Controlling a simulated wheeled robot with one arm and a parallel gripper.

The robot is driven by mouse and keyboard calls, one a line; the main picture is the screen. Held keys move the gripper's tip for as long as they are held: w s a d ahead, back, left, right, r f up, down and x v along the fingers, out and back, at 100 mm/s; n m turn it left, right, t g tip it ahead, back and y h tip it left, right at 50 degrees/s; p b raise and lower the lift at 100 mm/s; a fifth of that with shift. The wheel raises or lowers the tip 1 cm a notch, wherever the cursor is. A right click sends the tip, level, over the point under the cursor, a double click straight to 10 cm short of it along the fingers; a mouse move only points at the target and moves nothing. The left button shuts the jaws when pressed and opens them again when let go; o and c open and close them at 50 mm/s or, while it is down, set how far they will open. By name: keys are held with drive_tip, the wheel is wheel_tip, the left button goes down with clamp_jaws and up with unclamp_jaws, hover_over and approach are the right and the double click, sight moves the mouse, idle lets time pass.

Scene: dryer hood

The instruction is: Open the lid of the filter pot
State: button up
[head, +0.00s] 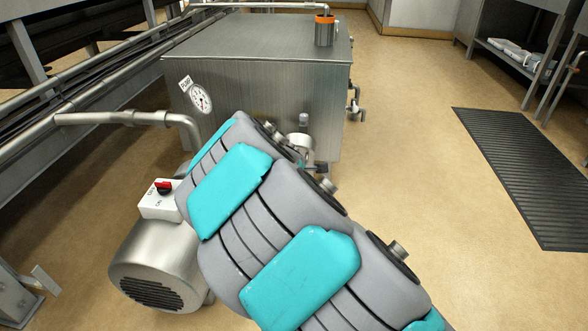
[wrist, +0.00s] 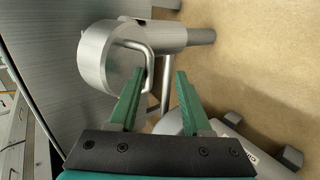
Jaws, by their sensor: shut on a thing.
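The filter pot (wrist: 98,58) is a round metal body with a flat, disc-like lid in the wrist view. A bent metal bar handle (wrist: 135,44) stands out from the lid. My gripper (wrist: 160,77) has green fingers, shut on the handle, whose lower end lies by the left finger. The grip itself is partly hidden by that finger. The lid looks closed against the pot. In the head view my arm hides the gripper and most of the pot, with only a small part of the pot (head: 301,142) showing beyond the arm.
A metal tank (head: 270,75) with a gauge (head: 200,98) stands behind the arm. A motor (head: 155,262) with a red-knobbed switch box (head: 160,199) is at left. Pipes run along the left. Open floor with a dark grate (head: 525,170) lies at right.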

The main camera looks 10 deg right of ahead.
drive_tip(key=p+v, duration=0.1)
drive_tip(key=v, duration=0.6)
drive_tip(key=shift+s, duration=0.2)
drive_tip(key=shift+r, duration=0.1)
